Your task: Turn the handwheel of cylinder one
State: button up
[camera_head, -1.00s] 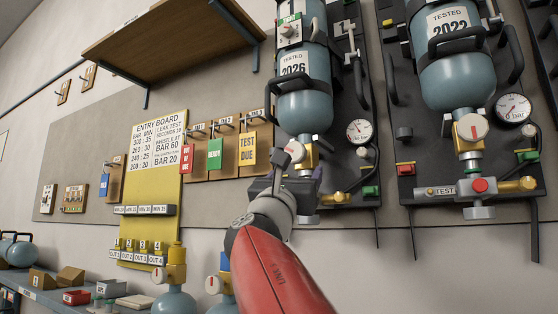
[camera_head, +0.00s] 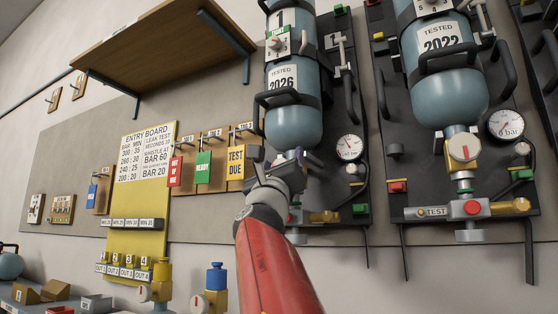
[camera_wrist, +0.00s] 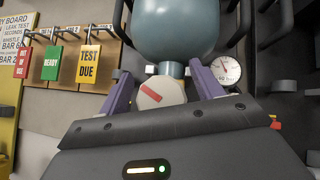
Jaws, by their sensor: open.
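Cylinder one (camera_head: 294,118) is a blue bottle with a "1" label and a "TESTED 2026" tag, hanging upright on a dark backplate. Its handwheel (camera_wrist: 160,93) is a pale round knob with a red bar, seen below the bottle in the wrist view. My gripper (camera_wrist: 160,78) is open, with one purple finger to the left of the handwheel and one to the right. I cannot tell whether either finger touches it. In the head view my gripper (camera_head: 277,166) is in front of the valve and hides the handwheel.
A pressure gauge (camera_head: 349,148) sits close right of the valve. Hanging tags, with TEST DUE (camera_head: 236,167) nearest, are left of my gripper. A second cylinder (camera_head: 446,82) marked 2022 hangs to the right. A wooden shelf (camera_head: 155,45) juts out at upper left.

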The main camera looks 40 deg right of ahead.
jog(key=shift+c, duration=0.4)
jog(key=c, duration=0.9)
jog(key=shift+m+g+h, duration=0.5)
jog(key=shift+m, duration=0.2)
